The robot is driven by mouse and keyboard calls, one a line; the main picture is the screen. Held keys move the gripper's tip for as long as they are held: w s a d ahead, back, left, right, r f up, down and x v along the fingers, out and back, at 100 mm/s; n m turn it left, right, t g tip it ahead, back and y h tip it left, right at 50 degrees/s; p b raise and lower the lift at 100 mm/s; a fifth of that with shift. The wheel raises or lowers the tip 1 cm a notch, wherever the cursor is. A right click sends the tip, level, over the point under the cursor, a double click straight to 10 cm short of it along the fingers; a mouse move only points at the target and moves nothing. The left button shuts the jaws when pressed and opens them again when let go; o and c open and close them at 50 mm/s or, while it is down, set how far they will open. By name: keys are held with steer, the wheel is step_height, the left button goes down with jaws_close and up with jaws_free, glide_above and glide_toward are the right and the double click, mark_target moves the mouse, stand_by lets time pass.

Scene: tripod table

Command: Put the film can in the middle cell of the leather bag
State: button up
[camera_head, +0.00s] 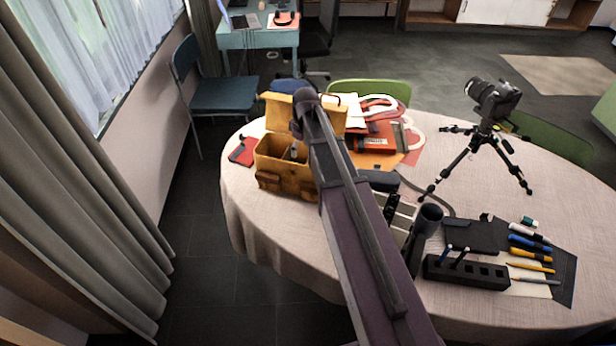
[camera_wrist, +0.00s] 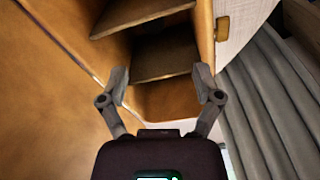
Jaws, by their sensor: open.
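The tan leather bag (camera_head: 270,181) stands open at the left of the table, its lid raised behind it. In the wrist view, the bag (camera_wrist: 60,115) fills much of the picture, with brown dividers (camera_wrist: 165,66) between its cells. My gripper (camera_wrist: 161,80) is open, its fingers apart over the bag's inside, with nothing seen between them. In the head view my arm covers part of the bag. A small white and green cylinder (camera_head: 528,222), perhaps the film can, lies at the table's right. No can shows in the visible part of the cells.
A camera on a black tripod (camera_head: 478,160) stands at the back right. Red and orange items (camera_head: 378,137) lie right of the bag. A black holder (camera_head: 466,272), pens (camera_head: 530,254) and a dark upright cylinder (camera_head: 424,235) fill the front right. A red item (camera_head: 242,152) lies left of the bag.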

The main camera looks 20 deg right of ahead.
steer(key=s+a+m+g+h, duration=0.1)
steer(key=s+m, duration=0.7)
steer(key=s, duration=1.3)
steer(key=shift+a+m, duration=0.2)
steer(key=shift+m, duration=0.1)
